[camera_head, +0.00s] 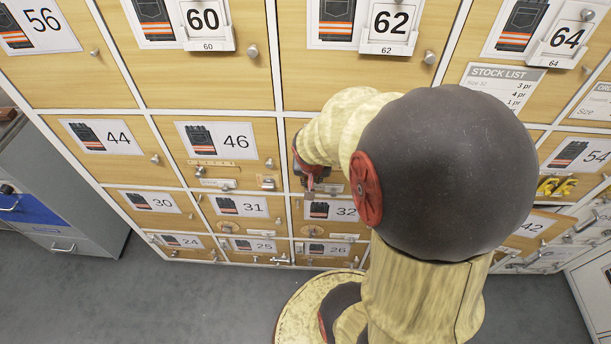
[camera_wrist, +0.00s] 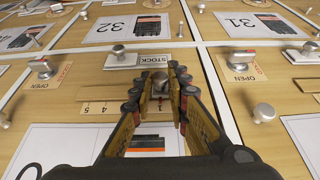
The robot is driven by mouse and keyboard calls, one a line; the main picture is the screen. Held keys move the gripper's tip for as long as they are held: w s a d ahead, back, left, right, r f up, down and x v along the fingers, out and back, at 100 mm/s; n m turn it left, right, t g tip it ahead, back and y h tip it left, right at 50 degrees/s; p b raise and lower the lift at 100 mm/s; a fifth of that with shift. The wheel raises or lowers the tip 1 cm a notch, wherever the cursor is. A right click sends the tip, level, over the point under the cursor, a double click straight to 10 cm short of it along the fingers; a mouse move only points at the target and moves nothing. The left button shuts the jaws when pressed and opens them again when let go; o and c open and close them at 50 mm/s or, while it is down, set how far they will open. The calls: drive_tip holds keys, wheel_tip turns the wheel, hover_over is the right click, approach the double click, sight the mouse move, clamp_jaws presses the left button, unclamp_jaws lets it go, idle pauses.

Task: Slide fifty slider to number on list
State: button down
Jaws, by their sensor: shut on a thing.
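My gripper (camera_wrist: 160,84) is shut on a small round metal slider knob (camera_wrist: 158,79) in the wrist view. The knob sits between the fingertips, in a wooden track (camera_wrist: 95,93) with a numbered scale (camera_wrist: 100,106). I can read 4 and 5 at the scale's left part; the fingers cover the rest. In the head view my gripper (camera_head: 310,178) reaches the locker front right of the 46 door, and my arm hides the fifty label. The stock list (camera_head: 497,86) hangs at upper right; it shows 3 pr, 4 pr and 1 pr, but my arm covers part of its lines.
Open/closed turn knobs (camera_wrist: 42,68) stand to the left and right (camera_wrist: 243,58). Doors 32 (camera_wrist: 125,28) and 31 (camera_wrist: 255,23) are beyond. Grey floor (camera_head: 190,300) is clear at lower left.

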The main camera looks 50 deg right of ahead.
drive_tip(key=c, duration=1.7)
unclamp_jaws()
drive_tip(key=shift+c, duration=0.2)
drive_tip(key=v, duration=1.2)
drive_tip(key=shift+s, duration=0.1)
